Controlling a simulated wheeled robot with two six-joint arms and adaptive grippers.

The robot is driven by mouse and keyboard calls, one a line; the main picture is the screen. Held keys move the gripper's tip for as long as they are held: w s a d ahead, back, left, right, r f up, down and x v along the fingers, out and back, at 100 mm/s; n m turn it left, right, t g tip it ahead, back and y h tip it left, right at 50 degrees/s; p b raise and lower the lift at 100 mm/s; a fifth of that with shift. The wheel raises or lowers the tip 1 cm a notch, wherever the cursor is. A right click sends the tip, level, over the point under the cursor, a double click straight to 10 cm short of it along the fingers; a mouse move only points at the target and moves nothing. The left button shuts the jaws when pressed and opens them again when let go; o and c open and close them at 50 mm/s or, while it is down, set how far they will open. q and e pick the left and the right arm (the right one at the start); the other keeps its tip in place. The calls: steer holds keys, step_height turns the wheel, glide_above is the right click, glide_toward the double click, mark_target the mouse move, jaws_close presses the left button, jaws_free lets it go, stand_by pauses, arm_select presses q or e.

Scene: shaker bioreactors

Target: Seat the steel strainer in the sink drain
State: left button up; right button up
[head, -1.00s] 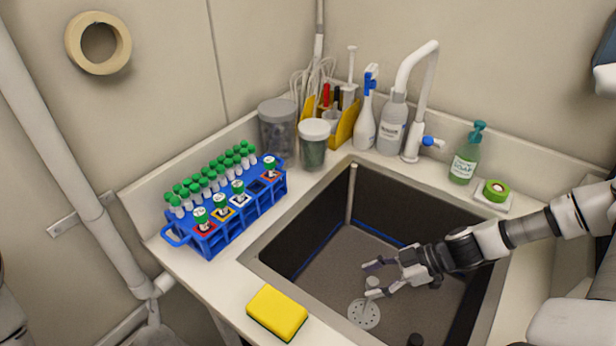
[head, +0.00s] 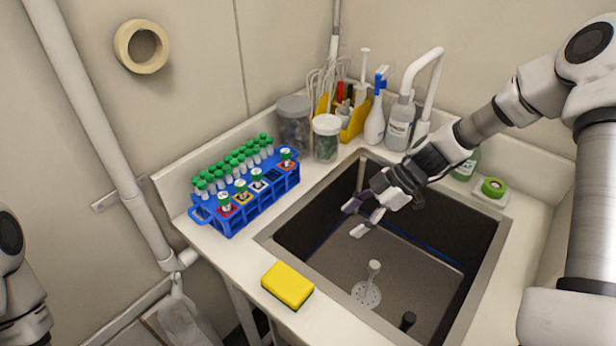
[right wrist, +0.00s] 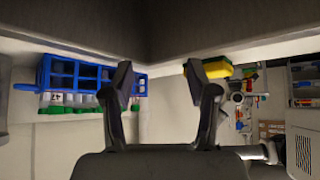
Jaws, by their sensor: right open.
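The steel strainer (head: 366,294) is a pale perforated disc with an upright knobbed post, at the near part of the sink floor in the head view. The sink (head: 400,272) is a dark basin with a steel rim. My right gripper (head: 356,218) is open and empty, above and behind the strainer, apart from it. Its spread fingers also show in the right wrist view (right wrist: 157,80), with nothing between them. My left gripper is out of view.
A yellow sponge (head: 287,285) lies on the left counter, with a blue tube rack (head: 245,205) behind. Jars, bottles and the white faucet (head: 428,85) line the back.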

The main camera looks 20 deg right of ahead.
steer(key=w+a+r+m+t+h, duration=0.2)
steer(key=w+a+r+m+h, duration=0.1)
steer(key=w+a+r, duration=0.4)
steer(key=shift+a+r+m+p, duration=0.3)
steer(key=shift+a+r+m, duration=0.5)
steer(key=shift+m, duration=0.1)
